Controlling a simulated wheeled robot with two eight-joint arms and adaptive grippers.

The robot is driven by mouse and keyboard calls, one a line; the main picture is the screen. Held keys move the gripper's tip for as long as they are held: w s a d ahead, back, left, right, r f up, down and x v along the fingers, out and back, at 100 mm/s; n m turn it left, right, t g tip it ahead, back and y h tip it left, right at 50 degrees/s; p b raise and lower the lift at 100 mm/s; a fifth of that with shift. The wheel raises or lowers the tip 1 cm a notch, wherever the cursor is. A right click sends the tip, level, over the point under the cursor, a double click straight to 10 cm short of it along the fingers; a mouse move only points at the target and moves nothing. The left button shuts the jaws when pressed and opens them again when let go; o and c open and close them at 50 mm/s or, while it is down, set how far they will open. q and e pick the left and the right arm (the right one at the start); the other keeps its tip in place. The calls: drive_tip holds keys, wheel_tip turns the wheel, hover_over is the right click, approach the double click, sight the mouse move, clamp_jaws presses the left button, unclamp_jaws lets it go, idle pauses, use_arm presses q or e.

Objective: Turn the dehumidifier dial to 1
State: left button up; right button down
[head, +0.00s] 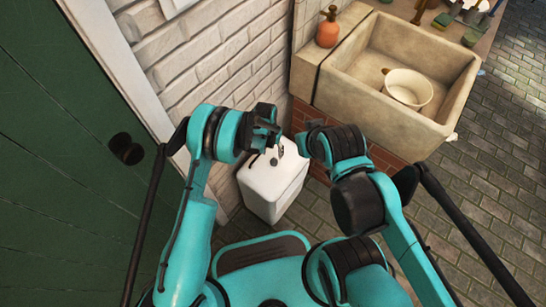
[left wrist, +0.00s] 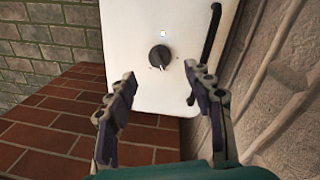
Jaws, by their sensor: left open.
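The dehumidifier (head: 268,193) is a white box on the floor against the brick wall, below my two grippers in the head view. Its white face (left wrist: 130,40) fills the upper middle of the left wrist view, with a dark round dial (left wrist: 160,56) and a small lit spot above it. Marks around the dial are too small to read. My left gripper (head: 272,123) is open and empty. In the left wrist view its fingers (left wrist: 161,83) stand either side of the dial, apart from it. My right gripper (head: 306,141) is beside it, above the dehumidifier; its jaws are unclear.
A stone sink (head: 340,105) with a pale pan (head: 408,88) in it stands at the right. An orange bottle (head: 327,32) stands at its back corner. A green door (head: 60,170) is at the left. Paved floor (head: 490,190) lies open at the right.

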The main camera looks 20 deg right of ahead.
use_arm(q)
drive_tip(key=r, duration=0.5)
drive_tip(key=shift+w+a+r, duration=0.15)
drive_tip(key=shift+a+r, duration=0.05)
drive_tip(key=shift+r, duration=0.05)
